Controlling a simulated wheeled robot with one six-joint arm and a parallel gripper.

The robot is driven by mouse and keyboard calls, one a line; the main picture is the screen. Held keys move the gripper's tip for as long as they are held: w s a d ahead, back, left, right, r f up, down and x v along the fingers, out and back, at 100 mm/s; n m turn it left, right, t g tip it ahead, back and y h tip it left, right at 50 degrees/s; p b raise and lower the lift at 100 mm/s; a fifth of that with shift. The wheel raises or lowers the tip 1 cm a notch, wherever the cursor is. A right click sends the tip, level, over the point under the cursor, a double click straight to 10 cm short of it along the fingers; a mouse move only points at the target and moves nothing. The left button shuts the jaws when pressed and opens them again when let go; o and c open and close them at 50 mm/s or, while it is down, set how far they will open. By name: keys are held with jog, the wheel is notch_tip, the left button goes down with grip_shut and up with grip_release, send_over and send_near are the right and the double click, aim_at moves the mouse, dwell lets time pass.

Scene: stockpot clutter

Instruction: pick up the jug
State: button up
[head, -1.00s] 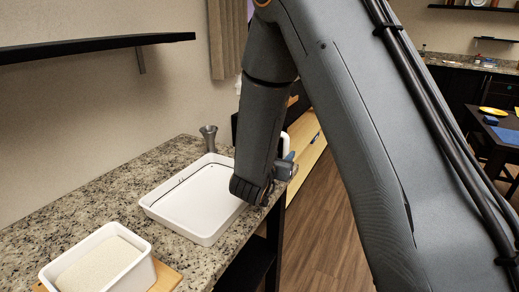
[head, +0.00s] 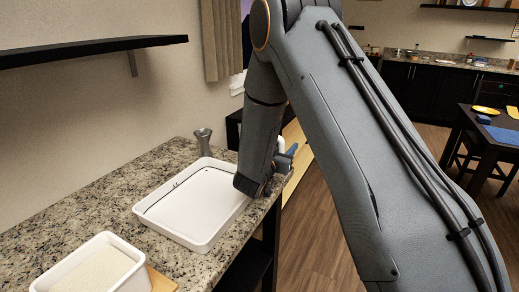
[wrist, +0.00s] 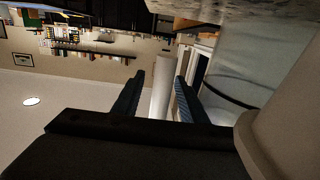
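The jug is mostly hidden behind my arm in the head view, where a white upright piece (head: 281,146), probably its handle, shows beside my gripper (head: 284,160). A pale upright bar, likely the jug's handle (wrist: 160,90), stands between the two dark fingers of my gripper (wrist: 160,88). The fingers are apart, with narrow gaps seen on both sides of the bar. I cannot tell whether they touch it.
A white tray (head: 205,243) lies on the granite counter (head: 85,220), close to my arm. A grey metal cup (head: 203,141) stands behind it. A white bin of pale grains (head: 118,282) is at the front left. A black shelf (head: 90,50) hangs above.

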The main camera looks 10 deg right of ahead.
grip_shut()
jog(key=shift+r, duration=0.1)
dwell(1.3)
